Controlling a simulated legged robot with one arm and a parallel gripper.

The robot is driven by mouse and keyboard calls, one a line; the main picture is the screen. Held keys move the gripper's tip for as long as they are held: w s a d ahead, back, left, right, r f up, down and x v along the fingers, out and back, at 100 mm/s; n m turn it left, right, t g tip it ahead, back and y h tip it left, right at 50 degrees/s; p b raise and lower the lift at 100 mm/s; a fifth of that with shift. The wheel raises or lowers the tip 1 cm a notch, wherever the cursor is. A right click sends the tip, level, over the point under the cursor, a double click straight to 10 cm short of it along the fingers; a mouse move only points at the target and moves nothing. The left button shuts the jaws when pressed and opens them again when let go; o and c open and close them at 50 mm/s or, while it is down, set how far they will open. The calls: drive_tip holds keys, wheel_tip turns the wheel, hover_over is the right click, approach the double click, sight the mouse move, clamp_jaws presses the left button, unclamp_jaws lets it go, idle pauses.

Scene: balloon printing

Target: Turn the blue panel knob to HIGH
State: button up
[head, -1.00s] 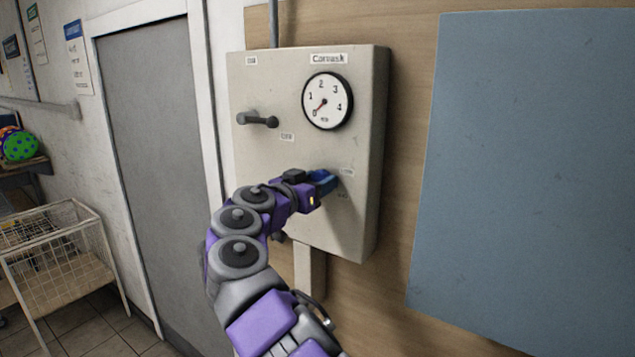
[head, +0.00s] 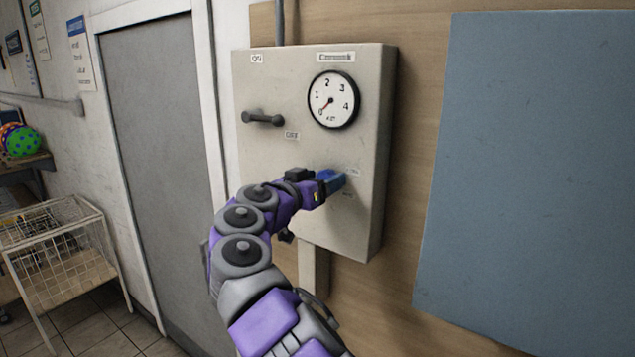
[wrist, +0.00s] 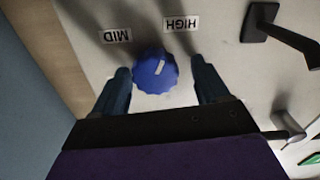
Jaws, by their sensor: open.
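The blue knob (wrist: 153,74) shows in the wrist view on the pale panel (head: 300,220). It sits between the two fingers of my gripper (wrist: 160,67), which is open, with a small gap visible on each side. The knob's short white mark tilts toward the upper right, on the side of the HIGH label (wrist: 181,23). The MID label (wrist: 110,35) is at the upper left. Both labels appear upside down.
A round gauge (head: 333,99) with its needle near 0 is above my gripper. A dark lever handle (head: 262,119) sticks out at the panel's left, between ON and OFF labels. A grey door (head: 155,160) and a wire basket (head: 65,255) stand further left.

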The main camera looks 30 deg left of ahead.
drive_tip(key=s+a+b, duration=0.2)
drive_tip(key=s+b, duration=0.1)
drive_tip(key=s, duration=1.4)
drive_tip(key=shift+s+a+f, duration=0.1)
drive_tip(key=shift+s, duration=0.05)
drive_tip(key=w+d+m+h+p, duration=0.1)
drive_tip(key=w+p, duration=0.3)
drive_tip(key=w, duration=1.2)
drive_tip(key=shift+w+d+m+h, duration=0.3)
drive_tip(key=shift+w+d, duration=0.05)
drive_tip(key=shift+d, duration=0.25)
drive_tip(key=shift+c, duration=0.4)
drive_tip(key=c, duration=0.9)
drive_tip(key=shift+c, duration=0.2)
